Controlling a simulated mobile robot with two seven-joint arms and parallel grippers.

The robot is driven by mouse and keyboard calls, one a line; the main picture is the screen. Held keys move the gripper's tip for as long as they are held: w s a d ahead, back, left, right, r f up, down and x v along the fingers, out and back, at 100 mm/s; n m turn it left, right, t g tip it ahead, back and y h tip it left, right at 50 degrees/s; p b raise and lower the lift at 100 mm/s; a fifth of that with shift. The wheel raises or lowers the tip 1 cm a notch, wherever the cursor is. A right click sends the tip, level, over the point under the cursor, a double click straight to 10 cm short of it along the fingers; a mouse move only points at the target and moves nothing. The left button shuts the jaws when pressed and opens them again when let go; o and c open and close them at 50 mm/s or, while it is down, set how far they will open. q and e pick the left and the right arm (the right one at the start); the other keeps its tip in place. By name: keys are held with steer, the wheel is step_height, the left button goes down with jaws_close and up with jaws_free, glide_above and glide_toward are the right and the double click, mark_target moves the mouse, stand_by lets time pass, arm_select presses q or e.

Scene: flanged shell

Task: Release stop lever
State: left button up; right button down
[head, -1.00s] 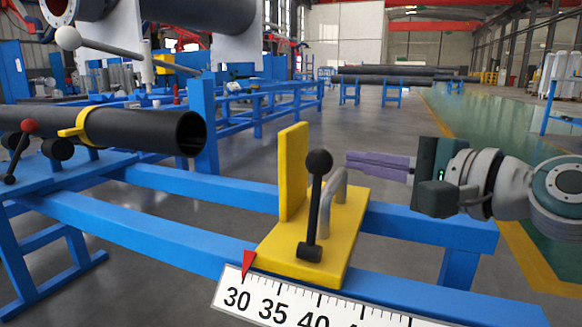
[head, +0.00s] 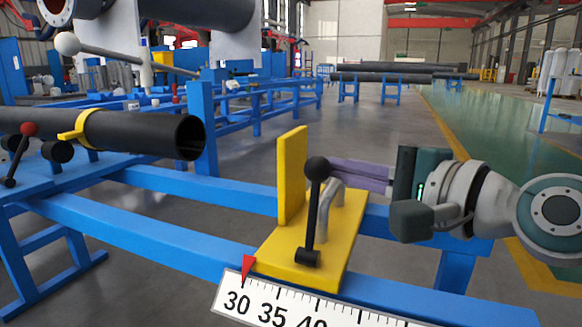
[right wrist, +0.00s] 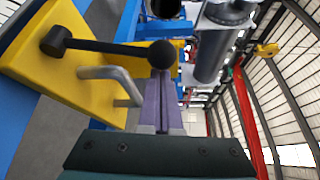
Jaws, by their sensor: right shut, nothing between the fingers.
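The stop lever (head: 314,215) is a black rod with a black ball knob, standing nearly upright on the yellow stop block (head: 328,256). A grey bent handle (head: 331,205) stands on the block beside it. My right gripper (head: 335,170) is shut and empty, its purple fingers reaching in from the right with their tips at the knob. In the right wrist view the lever (right wrist: 105,47) shows with its knob in front of the fingertips (right wrist: 163,75). I cannot tell whether they touch. My left gripper is not in view.
The yellow block has an upright plate (head: 292,175) and sits on blue rails (head: 150,228). A scale (head: 285,308) with a red pointer (head: 248,266) runs along the front. A black pipe (head: 140,132) with a yellow strap lies at left. A white-knobbed lever (head: 100,48) hangs upper left.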

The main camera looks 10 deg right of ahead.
steer(key=shift+s+a, duration=0.15)
steer(key=shift+s, duration=0.1)
steer(key=shift+s+a+r+n, duration=0.15)
steer(key=shift+n, duration=0.25)
steer(key=shift+s+a+n+t+y+b, duration=0.3)
steer(key=shift+s+a+n+t+b, duration=0.2)
steer(key=shift+s+n+t+b, duration=0.3)
steer(key=s+a+f+n+y+b, duration=0.1)
steer(key=s+a+n+y+b, duration=0.2)
steer(key=n, duration=0.4)
steer(key=s+a+f+n+t+y+b, duration=0.1)
steer(key=s+a+f+n+y+b, duration=0.1)
steer(key=s+n+y+b, duration=0.2)
steer(key=shift+s+a+f+n+b, duration=0.15)
steer(key=shift+s+a+n+b, duration=0.45)
steer(key=shift+n+b, duration=0.95)
steer(key=shift+s+d, duration=0.15)
steer(key=shift+s, duration=0.05)
